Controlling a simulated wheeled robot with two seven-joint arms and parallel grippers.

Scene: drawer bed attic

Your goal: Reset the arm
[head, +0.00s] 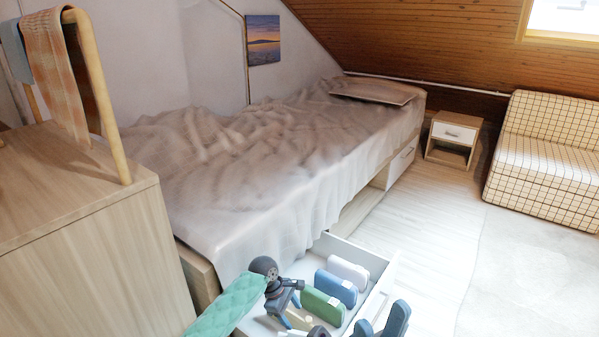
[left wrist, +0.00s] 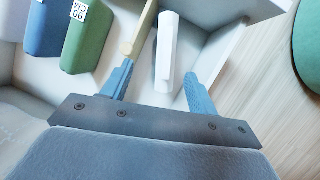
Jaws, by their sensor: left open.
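My left gripper (head: 291,316) is over the near-left part of the open drawer (head: 384,280), fingers pointing down. In the left wrist view the left gripper (left wrist: 158,76) has its two blue fingers spread, with a gap between them. A white upright piece (left wrist: 167,50) and a thin wooden strip (left wrist: 140,30) show in line with that gap; no grip on them is seen. My right gripper (head: 381,322) is at the bottom edge of the head view, its two blue fingers apart, partly cut off.
The drawer holds a white case (head: 348,271), a blue case (head: 336,289) and a green case (head: 322,305). The bed (head: 250,170) stands behind it. A wooden cabinet (head: 80,240) is at left. Free floor (head: 440,235) lies to the right, before a nightstand (head: 453,138) and checked armchair (head: 545,160).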

